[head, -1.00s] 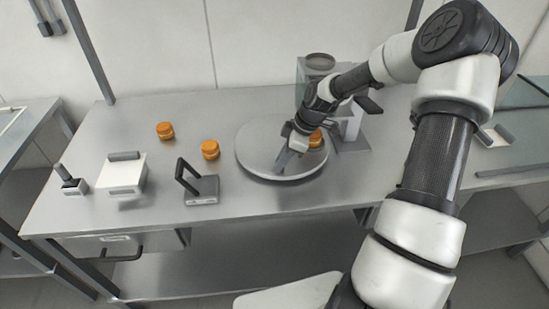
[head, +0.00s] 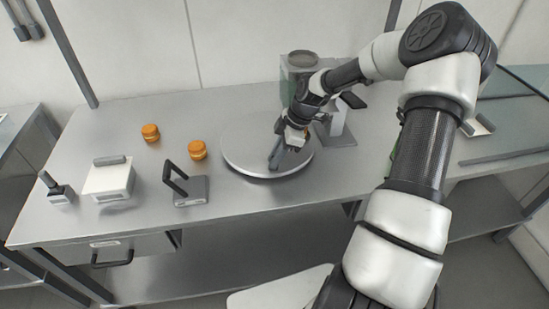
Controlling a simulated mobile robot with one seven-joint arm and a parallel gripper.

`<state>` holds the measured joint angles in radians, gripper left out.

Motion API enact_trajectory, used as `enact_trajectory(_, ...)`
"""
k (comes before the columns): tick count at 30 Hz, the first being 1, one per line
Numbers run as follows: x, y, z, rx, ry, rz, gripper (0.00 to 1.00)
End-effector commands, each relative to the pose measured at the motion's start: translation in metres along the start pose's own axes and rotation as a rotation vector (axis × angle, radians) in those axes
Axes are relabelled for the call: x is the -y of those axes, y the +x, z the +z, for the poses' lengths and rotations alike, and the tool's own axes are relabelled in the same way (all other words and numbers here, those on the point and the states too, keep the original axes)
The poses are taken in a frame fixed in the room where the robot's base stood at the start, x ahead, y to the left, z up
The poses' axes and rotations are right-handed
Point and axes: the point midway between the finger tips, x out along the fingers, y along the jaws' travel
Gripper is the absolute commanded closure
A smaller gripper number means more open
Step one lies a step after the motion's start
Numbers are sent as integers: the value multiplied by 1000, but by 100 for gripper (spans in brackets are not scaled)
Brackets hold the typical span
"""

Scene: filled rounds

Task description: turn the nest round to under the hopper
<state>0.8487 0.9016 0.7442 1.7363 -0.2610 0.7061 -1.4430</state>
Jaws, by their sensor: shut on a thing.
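A round grey turntable (head: 240,160) lies on the steel bench. The nest cannot be made out behind my wrist, nor can the orange jar seen earlier on the turntable's right side. The hopper (head: 302,60), with a round grey top over a greenish glass body, stands behind the turntable, partly covered by my forearm.
Two orange jars (head: 150,132) (head: 198,149) stand left of the turntable. A dark stand with an upright loop (head: 190,190), a white box with a grey handle (head: 109,180) and a small black-handled tool (head: 58,190) are along the front left. My arm covers the right side.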

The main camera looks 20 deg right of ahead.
Motion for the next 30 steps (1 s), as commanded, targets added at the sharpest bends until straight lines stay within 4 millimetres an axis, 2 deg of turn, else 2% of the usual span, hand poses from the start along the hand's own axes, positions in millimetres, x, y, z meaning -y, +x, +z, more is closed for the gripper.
enact_trajectory(1, 0, 0, 1, 2, 1, 0, 100)
enact_trajectory(2, 0, 0, 1, 2, 1, 0, 79)
enact_trajectory(4, 0, 0, 1, 1, 1, 0, 68)
enact_trajectory(5, 0, 0, 1, 1, 1, 0, 66)
enact_trajectory(15, -1, -5, 1, 1, 1, 3, 66)
enact_trajectory(24, -1, -51, 2, 3, 2, 4, 66)
enact_trajectory(30, 0, -72, 1, 1, 1, 1, 66)
